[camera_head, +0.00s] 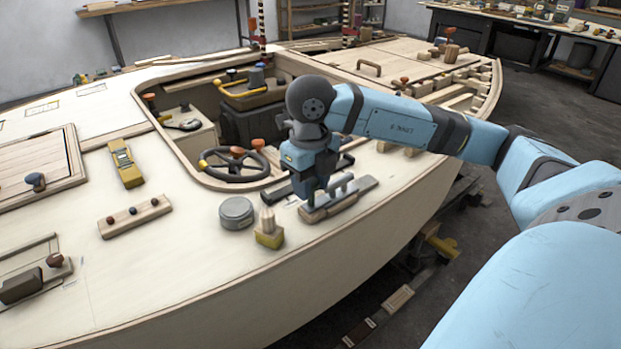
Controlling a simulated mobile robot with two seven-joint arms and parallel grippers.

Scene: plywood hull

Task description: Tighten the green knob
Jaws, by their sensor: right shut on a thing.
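My right gripper (308,203) points down over a small fitting with a metal plate on a wooden base (348,195), near the hull's front edge. It is shut on a part of this fitting, and its fingers hide what they hold. Short grey-green uprights stand on the plate just right of the fingers. I cannot make out a clearly green knob apart from these. My left gripper is not in view.
Left of the fitting stand a round grey tin (236,212) and a yellow block with wooden pegs (268,232). A black steering wheel (233,164) sits behind, in the cockpit opening. A yellow tool (125,165) and a knobbed wooden strip (134,217) lie on the left deck.

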